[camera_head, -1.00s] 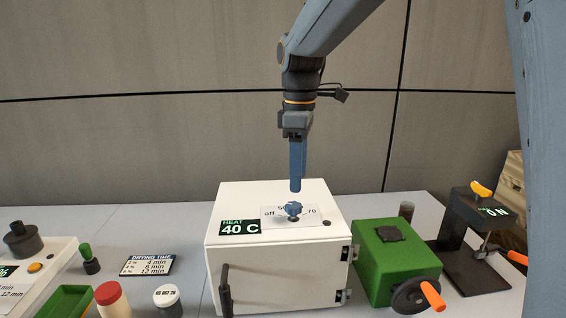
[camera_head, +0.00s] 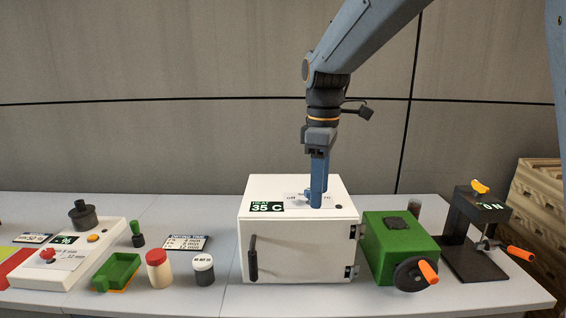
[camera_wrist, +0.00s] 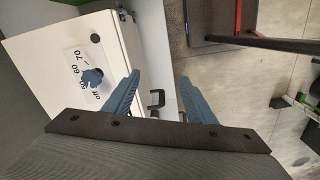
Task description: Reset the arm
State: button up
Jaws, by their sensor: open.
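My gripper (camera_head: 317,199) points straight down over the top of the white heater box (camera_head: 290,250) in the head view. Its blue fingers overlap the dial on the box top, so the dial is mostly hidden there. In the wrist view my gripper (camera_wrist: 160,85) is open, with its two blue fingers spread apart and nothing between them. The box display (camera_head: 267,206) reads HEAT 35 C.
A green machine with a crank (camera_head: 395,245) and a black press (camera_head: 465,228) stand right of the box. A white console (camera_head: 75,262), green tray (camera_head: 118,270) and two jars, one red-lidded (camera_head: 159,268), stand left. Table front is narrow; the wall is behind.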

jog(key=s+d+f+m, duration=0.5)
jog(key=s+f+m, duration=0.2)
jog(key=s+f, duration=0.1)
jog(key=s+d+f+m+t, duration=0.1)
jog(key=s+d+f+m, duration=0.5)
jog(key=f, duration=0.4)
jog(key=shift+s+f+m+b, duration=0.4)
jog(key=shift+s+m, duration=0.3)
jog(key=shift+s, duration=0.5)
